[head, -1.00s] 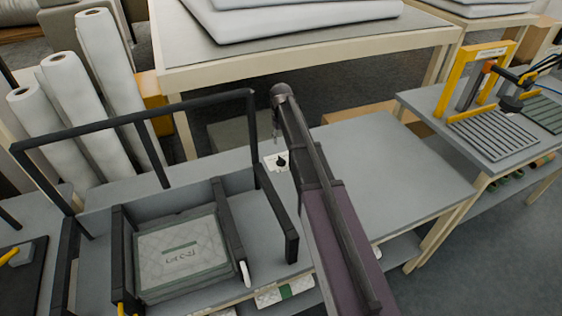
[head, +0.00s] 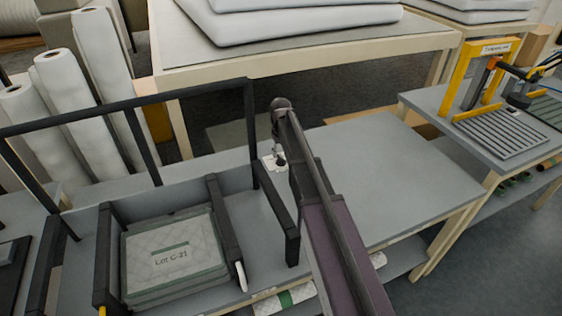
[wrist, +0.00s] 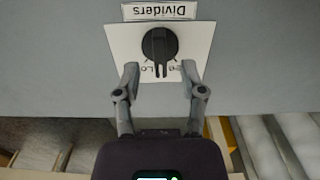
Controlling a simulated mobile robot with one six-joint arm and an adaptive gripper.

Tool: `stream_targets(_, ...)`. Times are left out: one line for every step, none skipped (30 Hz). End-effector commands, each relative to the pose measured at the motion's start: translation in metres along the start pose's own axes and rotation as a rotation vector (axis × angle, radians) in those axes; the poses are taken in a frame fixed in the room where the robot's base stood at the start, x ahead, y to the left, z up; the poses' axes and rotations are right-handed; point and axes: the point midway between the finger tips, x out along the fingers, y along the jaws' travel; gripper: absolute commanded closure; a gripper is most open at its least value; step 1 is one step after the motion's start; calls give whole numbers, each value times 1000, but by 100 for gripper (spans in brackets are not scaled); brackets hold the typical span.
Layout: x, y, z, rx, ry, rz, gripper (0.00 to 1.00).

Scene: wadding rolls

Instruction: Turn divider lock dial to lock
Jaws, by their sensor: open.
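The divider lock dial (wrist: 160,44) is a round black knob with a pointer, on a white plate (wrist: 120,48) beneath a "Dividers" label (wrist: 158,11) in the wrist view. Lettering on the plate is partly covered by the pointer and fingers. My gripper (wrist: 160,73) is open, its two fingertips to either side of the pointer's end, with gaps visible. I cannot tell its exact height over the plate. In the head view the dial (head: 281,161) shows small on the grey bench, beside my arm, which partly hides the plate.
A black-framed divider rack (head: 291,215) holding a quilted pack (head: 170,262) stands left of the dial. Bare grey bench top (head: 385,175) lies to the right. White rolls (head: 70,90) stand at back left. A yellow-framed device (head: 455,80) is on the right table.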

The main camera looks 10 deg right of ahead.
Motion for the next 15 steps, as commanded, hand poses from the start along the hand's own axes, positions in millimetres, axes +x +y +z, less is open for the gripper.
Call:
stream_targets(8,0,0,0,0,0,47)
stream_targets(10,0,0,0,0,0,47)
stream_targets(12,0,0,0,0,0,47)
stream_targets(14,0,0,0,0,0,47)
stream_targets(16,0,0,0,0,0,47)
stream_targets(18,0,0,0,0,0,47)
stream_targets(19,0,0,0,0,0,47)
stream_targets(20,0,0,0,0,0,47)
stream_targets(21,0,0,0,0,0,47)
stream_targets(22,0,0,0,0,0,47)
stream_targets(22,0,0,0,0,0,47)
stream_targets(23,0,0,0,0,0,47)
stream_targets(23,0,0,0,0,0,47)
stream_targets(24,0,0,0,0,0,47)
stream_targets(24,0,0,0,0,0,47)
